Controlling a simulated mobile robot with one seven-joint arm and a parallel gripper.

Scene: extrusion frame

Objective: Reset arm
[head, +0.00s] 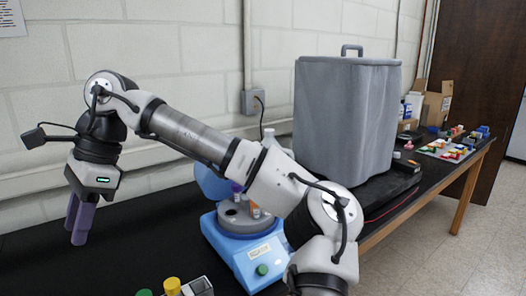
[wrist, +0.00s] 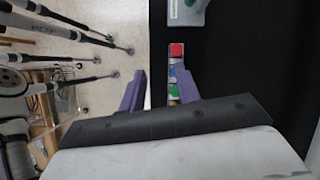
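My gripper (head: 80,222) hangs at the left in the head view, over the black bench (head: 140,245), with its purple fingers pointing down. In the wrist view my gripper (wrist: 162,82) has its two purple fingers apart. I see nothing held between them. The arm reaches up from the lower right and bends at the elbow, and the gripper is well clear of the bench top.
A blue machine (head: 248,250) with a round grey top stands mid-bench. A small rack (head: 200,287) with green and yellow caps is at the front edge of view; a rack (wrist: 176,72) shows beyond the fingers. A tall grey covered box (head: 345,120) stands behind, right. Colourful blocks (head: 455,145) lie farther right.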

